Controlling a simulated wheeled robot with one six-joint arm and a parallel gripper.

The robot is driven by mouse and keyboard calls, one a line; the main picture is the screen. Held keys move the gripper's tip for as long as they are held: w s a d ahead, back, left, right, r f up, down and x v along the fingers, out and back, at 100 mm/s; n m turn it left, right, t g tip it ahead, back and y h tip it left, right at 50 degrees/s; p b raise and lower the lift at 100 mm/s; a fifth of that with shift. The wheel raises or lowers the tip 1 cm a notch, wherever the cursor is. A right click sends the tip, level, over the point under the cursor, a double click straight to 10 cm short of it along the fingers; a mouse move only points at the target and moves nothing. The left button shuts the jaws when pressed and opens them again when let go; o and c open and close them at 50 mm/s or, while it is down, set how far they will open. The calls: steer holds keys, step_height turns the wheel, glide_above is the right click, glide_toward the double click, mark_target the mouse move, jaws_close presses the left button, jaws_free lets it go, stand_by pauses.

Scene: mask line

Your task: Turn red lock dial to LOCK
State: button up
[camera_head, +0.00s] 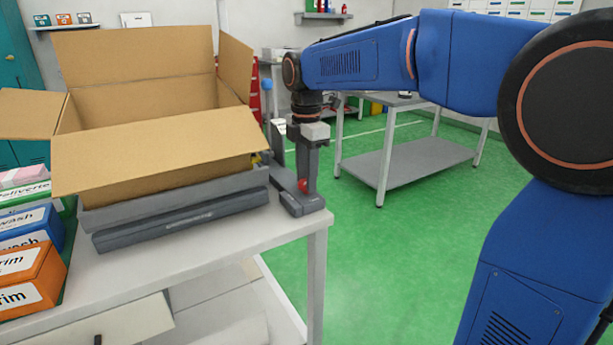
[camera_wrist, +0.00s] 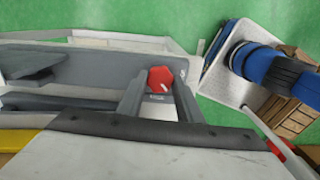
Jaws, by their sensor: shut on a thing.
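The red lock dial (camera_head: 303,186) sits on the near end of a grey rail beside the cardboard box, at the table's right corner. In the wrist view the red dial (camera_wrist: 161,79) is a faceted knob with a pale pointer mark on its right side. Small lettering below it is too small to read. My gripper (camera_head: 306,178) points straight down over the dial. In the wrist view my gripper's fingers (camera_wrist: 160,97) stand on either side of the dial, shut on it. The fingers hide part of the dial in the head view.
An open cardboard box (camera_head: 150,150) rests on a grey base just left of my gripper. Orange and blue cartons (camera_head: 28,275) stand at the table's left. The white table (camera_head: 250,235) ends right of the dial. A second table (camera_head: 400,165) stands behind on green floor.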

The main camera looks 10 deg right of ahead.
steer(key=m, duration=0.4)
steer(key=shift+m, duration=2.2)
steer(key=o, duration=1)
steer(key=shift+o, duration=0.2)
steer(key=shift+r, duration=0.1)
step_height(320, 180, up, 17)
steer(key=shift+r, duration=0.15)
